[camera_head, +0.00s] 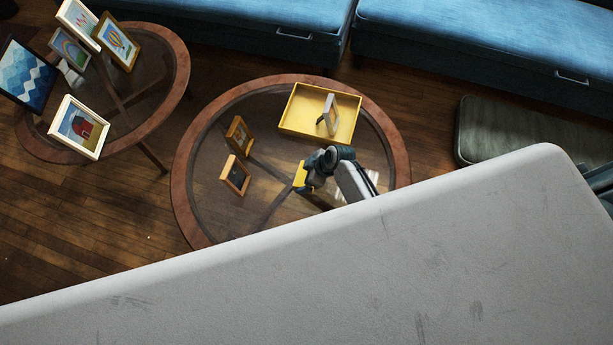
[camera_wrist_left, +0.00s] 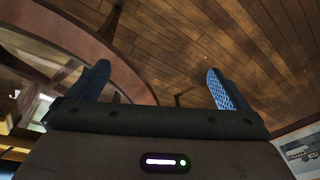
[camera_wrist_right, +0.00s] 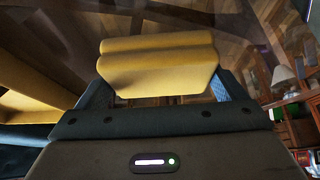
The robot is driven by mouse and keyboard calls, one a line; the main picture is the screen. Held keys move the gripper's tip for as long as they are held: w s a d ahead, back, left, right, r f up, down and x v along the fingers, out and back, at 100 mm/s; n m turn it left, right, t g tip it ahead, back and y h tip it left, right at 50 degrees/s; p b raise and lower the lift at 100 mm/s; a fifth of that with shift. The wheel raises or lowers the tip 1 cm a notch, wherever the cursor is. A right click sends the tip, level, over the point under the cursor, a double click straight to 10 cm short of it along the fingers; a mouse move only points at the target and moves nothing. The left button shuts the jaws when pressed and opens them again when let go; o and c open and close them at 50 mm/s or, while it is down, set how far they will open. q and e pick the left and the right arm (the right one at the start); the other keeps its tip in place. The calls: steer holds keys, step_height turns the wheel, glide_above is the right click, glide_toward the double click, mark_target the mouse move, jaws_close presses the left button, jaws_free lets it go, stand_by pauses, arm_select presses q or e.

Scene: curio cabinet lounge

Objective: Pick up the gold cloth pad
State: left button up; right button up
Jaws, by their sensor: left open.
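The gold cloth pad (camera_wrist_right: 158,72) looks like a thick yellow folded block in the right wrist view. It spans the gap between the fingers of my right gripper (camera_wrist_right: 160,88), with its sides close to both fingers. I cannot tell whether the fingers press on it. In the head view the pad (camera_head: 300,175) shows as a small yellow patch left of my right gripper (camera_head: 311,170), over the round glass table. My left gripper (camera_wrist_left: 160,85) is open and empty in its wrist view. It does not show in the head view.
The round glass table (camera_head: 180,181) has a wooden rim. On it are a yellow tray (camera_head: 291,115) holding a small frame, and two wooden frames (camera_head: 235,176). A second table (camera_head: 178,75) with several pictures stands at left. A large pale surface fills the front.

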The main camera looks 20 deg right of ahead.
steer(key=shift+c, duration=1.3)
arm_select(q)
steer(key=shift+s+f, duration=0.1)
steer(key=shift+f, duration=0.1)
arm_select(e)
steer(key=shift+r, duration=0.6)
step_height(320, 180, up, 9)
steer(key=shift+f+p, duration=0.1)
steer(key=shift+p, duration=0.65)
arm_select(q)
steer(key=f, duration=0.2)
steer(key=s+f, duration=0.1)
steer(key=f, duration=0.1)
steer(key=shift+s+a+f, duration=0.1)
steer(key=shift+a+f, duration=0.1)
steer(key=shift+f, duration=0.05)
